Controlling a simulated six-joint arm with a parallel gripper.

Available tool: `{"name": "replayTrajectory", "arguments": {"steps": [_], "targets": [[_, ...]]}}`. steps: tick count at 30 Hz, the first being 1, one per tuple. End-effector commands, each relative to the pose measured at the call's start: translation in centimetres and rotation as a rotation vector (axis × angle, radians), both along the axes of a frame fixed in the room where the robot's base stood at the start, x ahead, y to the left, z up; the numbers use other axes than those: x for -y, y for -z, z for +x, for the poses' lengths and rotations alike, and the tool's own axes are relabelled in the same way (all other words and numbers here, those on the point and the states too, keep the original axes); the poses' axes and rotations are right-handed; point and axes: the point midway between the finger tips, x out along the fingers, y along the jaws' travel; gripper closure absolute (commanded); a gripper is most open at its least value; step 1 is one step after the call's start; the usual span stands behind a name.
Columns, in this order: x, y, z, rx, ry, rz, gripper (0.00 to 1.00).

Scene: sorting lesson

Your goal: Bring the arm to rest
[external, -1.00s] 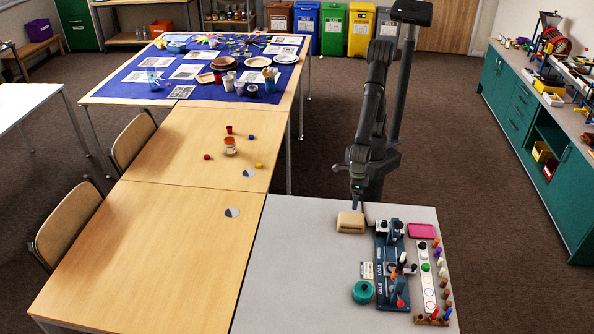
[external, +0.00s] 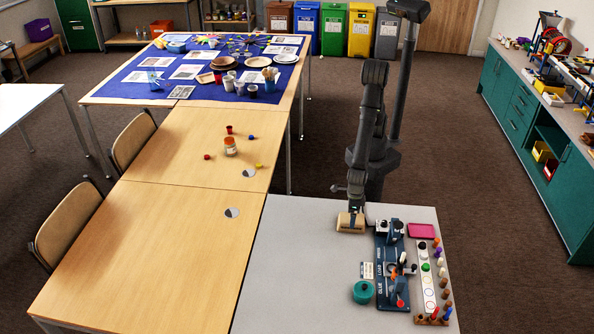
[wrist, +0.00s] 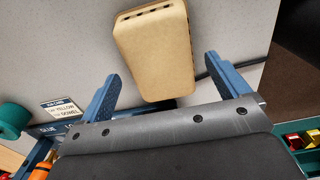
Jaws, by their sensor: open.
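My gripper (external: 354,212) is low at the back edge of the grey table (external: 300,260), over or just behind a tan block (external: 349,226). In the wrist view my blue fingers (wrist: 161,73) are spread wide apart. The tan block (wrist: 155,55) has a row of dark slots and shows beyond and between the fingertips. Nothing is held between the fingers. My arm rises from the gripper to a bent elbow. I cannot tell the exact height of the fingertips above the table.
A blue rack (external: 389,265) with tools stands right of the block. Close by are a teal round container (external: 363,292), a pink tray (external: 421,231) and a white strip (external: 428,285) with coloured pieces. The grey table's left part is clear.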

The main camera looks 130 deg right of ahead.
Motion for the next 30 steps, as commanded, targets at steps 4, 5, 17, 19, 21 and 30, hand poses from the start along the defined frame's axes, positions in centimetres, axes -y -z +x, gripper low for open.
{"name": "replayTrajectory", "arguments": {"steps": [4,5,17,19,21,30], "targets": [[0.0,1.7,-0.1,-0.003,0.0,-0.001,0.07],[0.0,1.5,0.0,0.0,0.0,0.0,0.07],[0.0,0.2,0.0,0.0,0.0,0.0,0.07],[0.0,0.2,0.0,0.0,0.0,0.0,0.07],[0.0,0.2,0.0,0.0,0.0,0.0,0.07],[-0.1,0.4,0.1,0.004,0.0,0.002,0.07]]}}
